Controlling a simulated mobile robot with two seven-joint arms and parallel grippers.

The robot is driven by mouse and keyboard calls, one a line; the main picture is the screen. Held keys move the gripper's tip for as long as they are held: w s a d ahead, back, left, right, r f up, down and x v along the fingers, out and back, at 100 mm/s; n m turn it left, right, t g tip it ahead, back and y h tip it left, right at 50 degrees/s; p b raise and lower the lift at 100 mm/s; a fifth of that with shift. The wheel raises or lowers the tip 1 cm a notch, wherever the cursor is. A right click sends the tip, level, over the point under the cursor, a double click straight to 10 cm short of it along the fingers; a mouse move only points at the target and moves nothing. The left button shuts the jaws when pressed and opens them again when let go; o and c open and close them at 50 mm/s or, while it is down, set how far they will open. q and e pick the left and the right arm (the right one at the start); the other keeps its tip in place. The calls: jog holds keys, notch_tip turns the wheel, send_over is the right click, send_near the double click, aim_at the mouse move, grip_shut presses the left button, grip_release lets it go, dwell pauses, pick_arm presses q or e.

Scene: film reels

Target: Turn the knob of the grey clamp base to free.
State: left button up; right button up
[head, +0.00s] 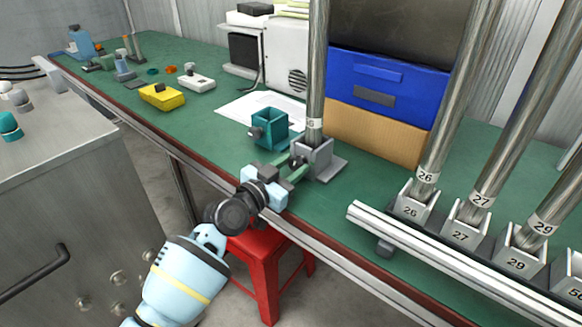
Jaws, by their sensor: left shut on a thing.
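The grey clamp base (322,165) stands near the front edge of the green bench. A tall metal tube (317,75) rises upright from it, with a label at its foot that I cannot fully read. My left gripper (295,166) reaches in from the front left and is shut on the knob at the base's left side. The fingers mostly hide the knob, so I cannot tell which way it is set. My right gripper is not in view.
A teal square holder (270,125) stands close behind my left gripper. A rack (430,255) at right holds tubes labelled 26, 27 and 29. A blue box (385,85) stands behind the clamp base. A red stool (265,262) is below the bench edge.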

pick_arm(q)
jog(key=n, duration=0.5)
jog(key=shift+n, duration=0.4)
jog(key=shift+f, duration=0.1)
dwell(0.3)
jog(key=o, duration=1)
jog(key=shift+s+a, duration=0.1)
jog(key=p+v, duration=0.1)
jog(key=v, duration=0.6)
jog(key=shift+s+a, duration=0.2)
jog(key=shift+s, duration=0.05)
